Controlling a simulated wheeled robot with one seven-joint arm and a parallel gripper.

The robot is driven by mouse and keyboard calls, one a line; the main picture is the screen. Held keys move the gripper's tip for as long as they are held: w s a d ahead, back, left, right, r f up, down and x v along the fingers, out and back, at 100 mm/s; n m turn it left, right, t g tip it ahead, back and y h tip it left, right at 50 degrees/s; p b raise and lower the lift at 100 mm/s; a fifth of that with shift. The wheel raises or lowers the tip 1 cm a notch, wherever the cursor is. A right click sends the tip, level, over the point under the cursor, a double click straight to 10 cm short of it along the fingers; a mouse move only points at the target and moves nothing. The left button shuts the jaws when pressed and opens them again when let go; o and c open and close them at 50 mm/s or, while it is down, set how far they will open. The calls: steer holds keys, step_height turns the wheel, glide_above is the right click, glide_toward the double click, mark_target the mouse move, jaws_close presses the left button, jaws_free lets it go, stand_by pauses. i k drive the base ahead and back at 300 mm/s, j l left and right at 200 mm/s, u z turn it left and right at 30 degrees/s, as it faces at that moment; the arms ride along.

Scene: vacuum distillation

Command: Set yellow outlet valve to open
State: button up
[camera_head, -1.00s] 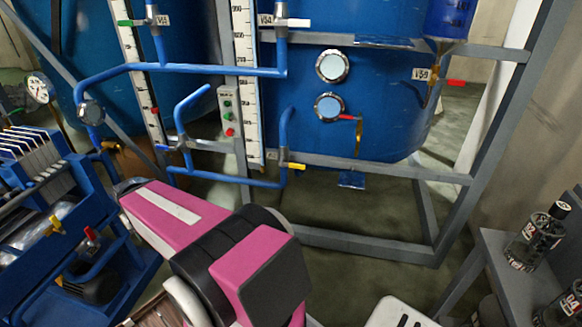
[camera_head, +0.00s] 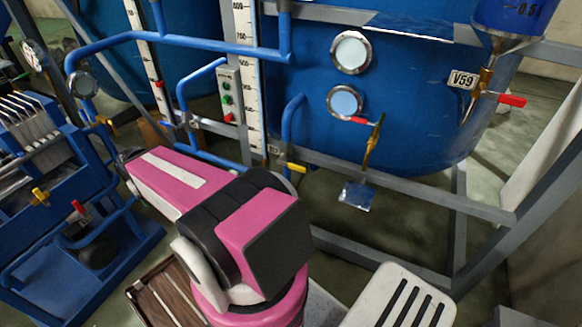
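A small yellow valve handle (camera_head: 297,168) sits at the lower end of a blue pipe, by the grey frame under the large blue tank (camera_head: 420,100). Another yellow handle (camera_head: 40,196) is on the blue machine at the left, near a red one (camera_head: 79,208). I cannot tell from the picture which yellow handle is the outlet valve. My pink and black arm fills the lower middle of the view. Its gripper does not show.
A grey frame (camera_head: 400,187) runs in front of the tank. A valve tagged V59 (camera_head: 463,80) with a red handle (camera_head: 511,100) is at the right. A red-handled tap (camera_head: 374,140) hangs below two round sight glasses. Blue pipes (camera_head: 190,42) cross the left.

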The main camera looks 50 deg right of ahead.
mark_target(295, 167)
steer(key=i+j+z, duration=0.1)
steer(key=j+z, duration=0.3)
steer(key=i+j+z, duration=0.1)
steer(key=j+z, duration=0.15)
steer(key=z, duration=0.15)
steer(key=j+z, duration=0.65)
steer(key=z, duration=0.15)
steer(key=k+j+z, duration=0.1)
steer(key=j+z, duration=0.2)
steer(key=z, duration=0.15)
